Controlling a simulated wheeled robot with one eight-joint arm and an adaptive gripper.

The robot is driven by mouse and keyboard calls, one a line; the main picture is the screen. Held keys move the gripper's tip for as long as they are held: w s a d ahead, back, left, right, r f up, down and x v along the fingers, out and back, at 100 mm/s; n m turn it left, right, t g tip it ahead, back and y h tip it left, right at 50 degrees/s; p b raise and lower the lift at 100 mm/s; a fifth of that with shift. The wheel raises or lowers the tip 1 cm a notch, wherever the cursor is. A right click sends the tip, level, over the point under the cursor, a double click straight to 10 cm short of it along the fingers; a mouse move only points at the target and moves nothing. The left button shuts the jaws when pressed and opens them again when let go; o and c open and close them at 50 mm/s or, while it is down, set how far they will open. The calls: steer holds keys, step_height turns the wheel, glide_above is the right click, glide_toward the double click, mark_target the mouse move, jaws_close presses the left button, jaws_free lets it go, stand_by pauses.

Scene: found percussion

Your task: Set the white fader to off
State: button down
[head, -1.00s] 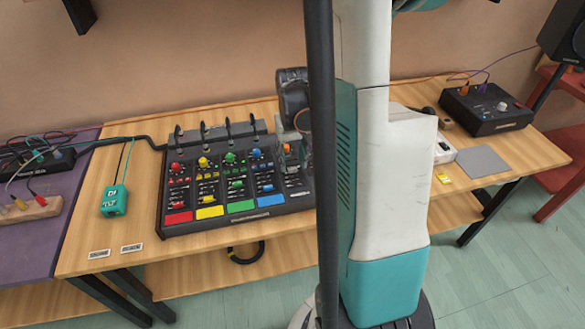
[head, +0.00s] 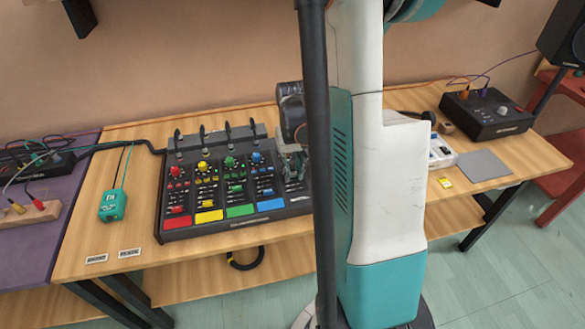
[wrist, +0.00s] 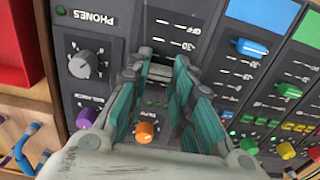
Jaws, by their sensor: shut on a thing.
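The black mixer (head: 168,222) stands on the wooden table, with red, yellow, green and blue channel strips. My gripper (head: 293,168) is over the strip at the mixer's right end, right of the blue channel. In the wrist view my gripper (wrist: 158,72) has its fingertips down at the panel, closed on a pale cap, the white fader (wrist: 160,71), between the fader scale marks. The fingers hide most of it and its slot. The white fader cannot be made out in the head view.
My column hides the mixer's right end in the head view.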

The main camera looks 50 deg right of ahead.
mark_target(297, 190)
steer(key=s+a, duration=0.2)
steer(key=s, duration=0.2)
steer(key=shift+s+a, duration=0.35)
steer(key=shift+a, duration=0.05)
steer(key=c, duration=1.4)
jaws_free()
steer(key=shift+s, duration=0.1)
steer(key=shift+r, duration=0.1)
step_height(297, 190, up, 12)
